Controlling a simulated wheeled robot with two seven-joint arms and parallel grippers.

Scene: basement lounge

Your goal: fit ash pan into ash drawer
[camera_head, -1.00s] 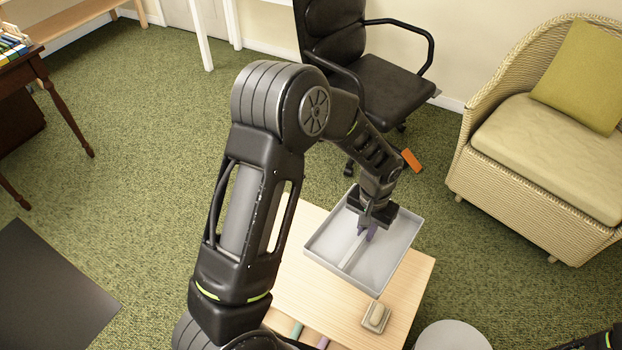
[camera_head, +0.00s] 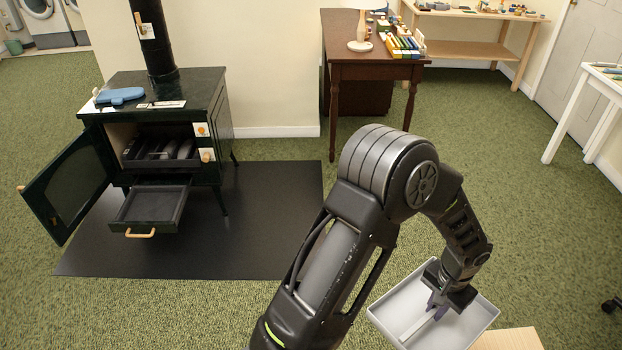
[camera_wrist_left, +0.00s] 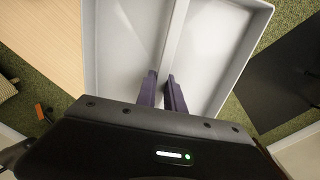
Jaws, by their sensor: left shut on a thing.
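The ash pan is a light grey shallow tray (camera_head: 398,312) with a raised divider along its middle. It hangs at the lower right of the head view, near a wooden table corner. My left gripper (camera_head: 436,304) reaches down into it and is shut on the divider. In the left wrist view the pan (camera_wrist_left: 215,60) fills the top middle, with the purple fingers (camera_wrist_left: 161,90) either side of the divider. The ash drawer (camera_head: 150,207) is a dark open tray with a wooden handle, pulled out under the stove (camera_head: 205,95) at left. It looks empty. My right gripper is not in view.
The stove door (camera_head: 68,185) stands open to the left. A black floor mat (camera_head: 260,220) lies under the stove. A dark wooden desk (camera_head: 372,72) stands at the back. Green carpet (camera_head: 240,315) is clear before the mat. A pale wooden table (camera_head: 510,339) is at bottom right.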

